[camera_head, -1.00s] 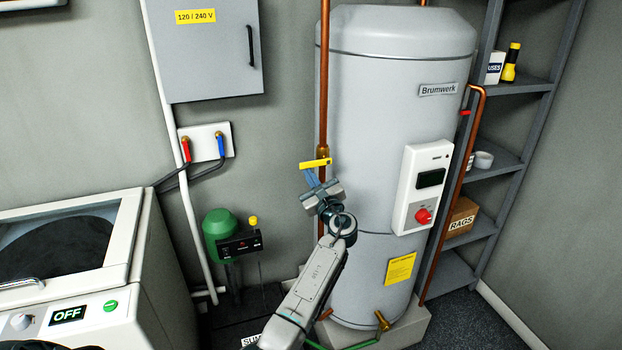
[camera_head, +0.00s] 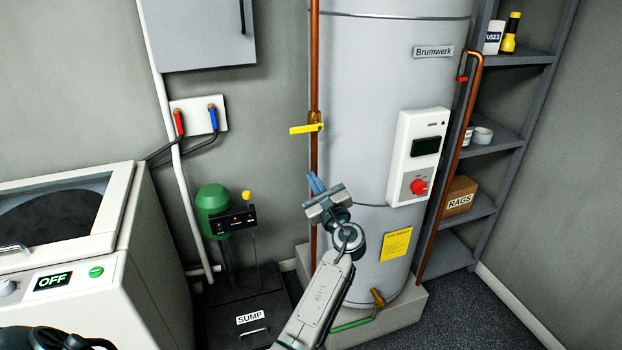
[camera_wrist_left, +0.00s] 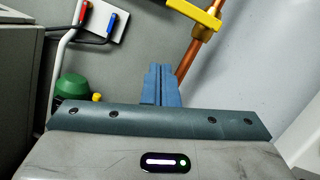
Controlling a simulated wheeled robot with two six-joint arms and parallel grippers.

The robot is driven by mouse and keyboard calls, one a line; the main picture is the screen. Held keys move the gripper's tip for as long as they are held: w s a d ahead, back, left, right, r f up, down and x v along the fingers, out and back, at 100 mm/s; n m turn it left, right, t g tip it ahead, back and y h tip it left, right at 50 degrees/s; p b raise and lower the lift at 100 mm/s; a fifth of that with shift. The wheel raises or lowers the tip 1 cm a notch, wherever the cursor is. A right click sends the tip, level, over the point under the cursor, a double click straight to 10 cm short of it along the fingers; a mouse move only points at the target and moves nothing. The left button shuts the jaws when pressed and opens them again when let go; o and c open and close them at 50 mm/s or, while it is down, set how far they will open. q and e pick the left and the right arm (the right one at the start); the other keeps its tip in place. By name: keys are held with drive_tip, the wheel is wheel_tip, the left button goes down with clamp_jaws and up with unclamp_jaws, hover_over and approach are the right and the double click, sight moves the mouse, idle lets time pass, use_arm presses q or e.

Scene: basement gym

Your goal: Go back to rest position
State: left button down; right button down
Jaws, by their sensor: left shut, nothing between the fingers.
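My left gripper (camera_head: 315,183) is shut and empty, its two blue fingers together, pointing up. It is in front of the lower left side of the grey water heater (camera_head: 350,110). It is apart from and below the yellow valve handle (camera_head: 305,128) on the copper pipe (camera_head: 315,65). The handle lies about level, across the pipe. In the left wrist view the closed fingers (camera_wrist_left: 160,85) show at the middle, with the yellow handle (camera_wrist_left: 195,13) above and to the right. My right gripper is not in view.
A sump unit with a green top (camera_head: 213,200) stands left of the heater. A white machine reading OFF (camera_head: 52,282) is at the left. A grey shelf (camera_head: 525,60) with a RAGS box (camera_head: 460,196) stands at the right. Dark floor (camera_head: 470,315) is clear at the lower right.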

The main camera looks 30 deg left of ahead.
use_arm(q)
drive_tip(key=shift+s+a, duration=0.1)
drive_tip(key=shift+a, duration=0.05)
idle(0.3)
wheel_tip(320, 180, down, 29)
drive_tip(key=s+d+n+g+h, duration=0.1)
drive_tip(key=s+d+h, duration=0.1)
drive_tip(key=h, duration=0.5)
drive_tip(key=s+d+f+n+g+h, duration=0.1)
drive_tip(key=s+f+n+g+h, duration=0.1)
drive_tip(key=s+f, duration=0.7)
drive_tip(key=s+d+f+n+g+h, duration=0.1)
drive_tip(key=s+f+n+h, duration=0.25)
drive_tip(key=f, duration=0.85)
drive_tip(key=s+d+f+n+g+h, duration=0.1)
drive_tip(key=s+f+n+g, duration=0.15)
drive_tip(key=s+f, duration=0.7)
drive_tip(key=s+d+f+n+g+h, duration=0.1)
drive_tip(key=s+f+n+g, duration=0.15)
drive_tip(key=s+f, duration=0.65)
drive_tip(key=s+f+n+g, duration=0.1)
drive_tip(key=s+n, duration=0.3)
drive_tip(key=s, duration=1)
drive_tip(key=s+f+n+g+h, duration=0.1)
drive_tip(key=s+n, duration=0.4)
drive_tip(key=s, duration=0.8)
drive_tip(key=shift+s+a+f, duration=0.25)
drive_tip(key=shift+s+f, duration=0.15)
drive_tip(key=shift+f, duration=0.45)
